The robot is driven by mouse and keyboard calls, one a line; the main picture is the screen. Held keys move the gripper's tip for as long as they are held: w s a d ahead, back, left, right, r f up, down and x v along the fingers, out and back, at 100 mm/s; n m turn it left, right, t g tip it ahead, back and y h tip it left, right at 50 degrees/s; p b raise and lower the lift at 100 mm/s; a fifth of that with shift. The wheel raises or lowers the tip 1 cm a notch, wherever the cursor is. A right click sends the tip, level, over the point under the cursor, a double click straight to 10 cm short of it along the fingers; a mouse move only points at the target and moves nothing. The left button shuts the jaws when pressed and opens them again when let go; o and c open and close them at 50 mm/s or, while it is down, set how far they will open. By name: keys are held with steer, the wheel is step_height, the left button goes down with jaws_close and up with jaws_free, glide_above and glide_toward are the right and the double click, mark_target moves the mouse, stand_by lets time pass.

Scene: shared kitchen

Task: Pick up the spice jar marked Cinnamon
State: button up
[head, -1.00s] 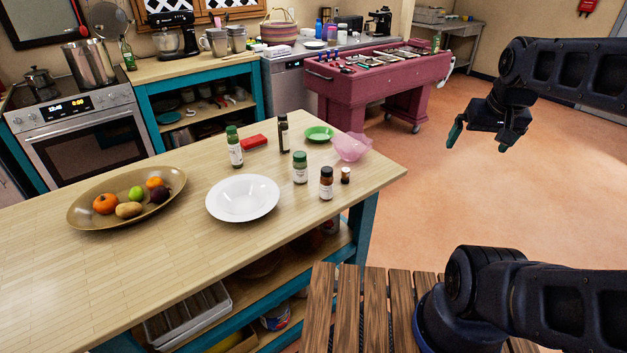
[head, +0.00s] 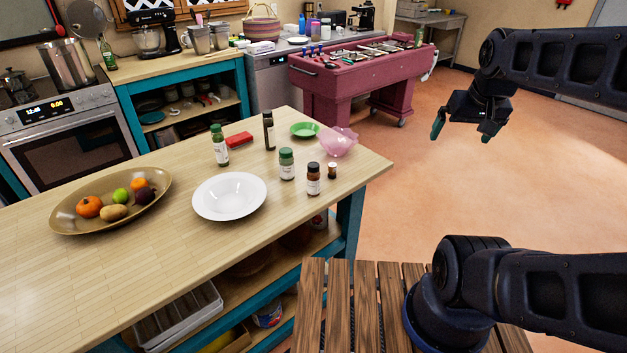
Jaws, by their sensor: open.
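Several spice jars stand upright on the wooden island top; their labels are too small to read, so I cannot tell which is Cinnamon. A green-lidded jar (head: 220,146) stands at the back left of the group. A second green-lidded jar (head: 286,164) stands near the middle. A brown jar with a dark lid (head: 313,179) stands near the front edge, beside a tiny brown bottle (head: 332,170). A tall dark bottle (head: 269,131) stands behind them. My gripper (head: 463,132) is open and empty, in the air to the right of the island, apart from every jar.
A white bowl (head: 229,196) sits left of the jars and an oval fruit dish (head: 70,215) farther left. A red block (head: 239,139), a green plate (head: 304,130) and a pink bowl (head: 338,143) lie behind and beside the jars. The floor right of the island is clear.

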steer(key=c, duration=0.9)
